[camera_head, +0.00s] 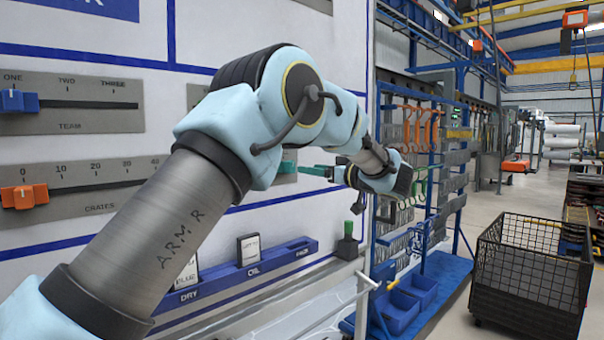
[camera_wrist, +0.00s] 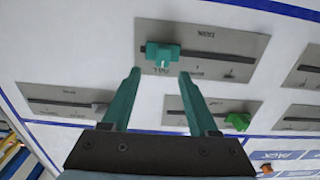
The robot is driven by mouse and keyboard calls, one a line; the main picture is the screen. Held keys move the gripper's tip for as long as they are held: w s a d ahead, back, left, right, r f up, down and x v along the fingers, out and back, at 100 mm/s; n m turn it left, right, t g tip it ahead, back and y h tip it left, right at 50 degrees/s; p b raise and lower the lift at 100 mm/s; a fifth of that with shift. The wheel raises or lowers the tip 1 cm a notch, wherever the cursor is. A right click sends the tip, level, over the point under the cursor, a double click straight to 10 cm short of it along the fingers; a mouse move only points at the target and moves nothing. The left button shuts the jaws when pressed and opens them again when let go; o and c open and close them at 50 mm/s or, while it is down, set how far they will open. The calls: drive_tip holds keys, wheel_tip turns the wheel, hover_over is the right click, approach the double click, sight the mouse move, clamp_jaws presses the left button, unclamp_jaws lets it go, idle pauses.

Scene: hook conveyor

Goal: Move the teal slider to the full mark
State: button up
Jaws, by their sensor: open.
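The teal slider (camera_wrist: 162,56) sits at the left end of the slot in its grey plate (camera_wrist: 225,45) in the wrist view, where the lettering is upside down. The label beside its pointer line appears to read FULL. My gripper (camera_wrist: 160,73) is open, with its two teal fingers apart and nothing between them. The fingertips lie just below the slider in that view, one toward each side of it; I cannot tell the remaining depth. In the head view, my arm hides most of this plate, and a teal finger (camera_head: 318,171) shows by the wall.
Nearby plates carry a grey slider (camera_wrist: 100,108) and a green slider (camera_wrist: 238,121). In the head view, a blue slider (camera_head: 18,101) and an orange slider (camera_head: 25,196) are at left. A blue card rack (camera_head: 215,276) is below; a wire cart (camera_head: 530,270) stands at right.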

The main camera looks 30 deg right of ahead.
drive_tip(key=shift+s+d, duration=0.15)
drive_tip(key=shift+s, duration=0.65)
drive_tip(key=shift+s+d, duration=0.15)
drive_tip(key=shift+s, duration=0.6)
